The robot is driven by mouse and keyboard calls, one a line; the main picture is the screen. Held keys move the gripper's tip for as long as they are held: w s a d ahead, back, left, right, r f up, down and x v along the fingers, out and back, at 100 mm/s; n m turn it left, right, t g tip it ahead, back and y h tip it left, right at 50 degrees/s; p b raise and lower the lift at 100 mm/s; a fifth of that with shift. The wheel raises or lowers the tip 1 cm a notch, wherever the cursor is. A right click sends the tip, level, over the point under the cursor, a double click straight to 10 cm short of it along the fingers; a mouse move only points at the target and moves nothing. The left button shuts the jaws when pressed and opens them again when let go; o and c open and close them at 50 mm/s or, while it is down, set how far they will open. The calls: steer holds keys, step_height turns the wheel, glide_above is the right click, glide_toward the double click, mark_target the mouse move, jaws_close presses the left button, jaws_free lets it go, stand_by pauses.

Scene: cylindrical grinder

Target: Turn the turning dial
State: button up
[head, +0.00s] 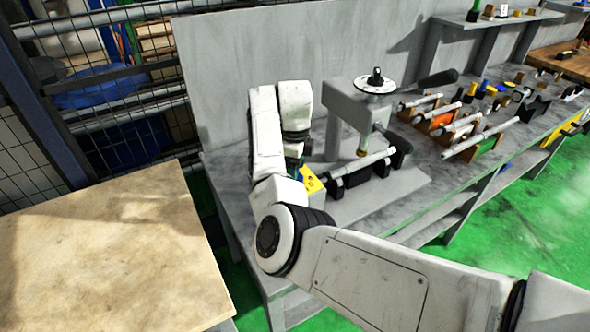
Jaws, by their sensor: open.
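The turning dial (376,84) is a white disc with dark marks and a black knob on top. It lies flat on the grey head of the cylindrical grinder (352,103). A long white cylinder lies across the grinder's lower supports, under the head. My gripper (297,170) points down at the left of the grinder, lower than the dial and well apart from it. It is open, and no object shows in it. My own arm hides much of it, so its fingertips are hard to make out.
A yellow-faced box (312,181) stands at the grinder's left end, close to my gripper. A black handle (438,79) sticks out right of the dial. Racks with several cylinders (470,125) fill the bench to the right. A grey panel (300,50) stands behind.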

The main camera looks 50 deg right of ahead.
steer(key=shift+f, duration=0.65)
steer(key=shift+c, duration=0.4)
steer(key=c, duration=0.9)
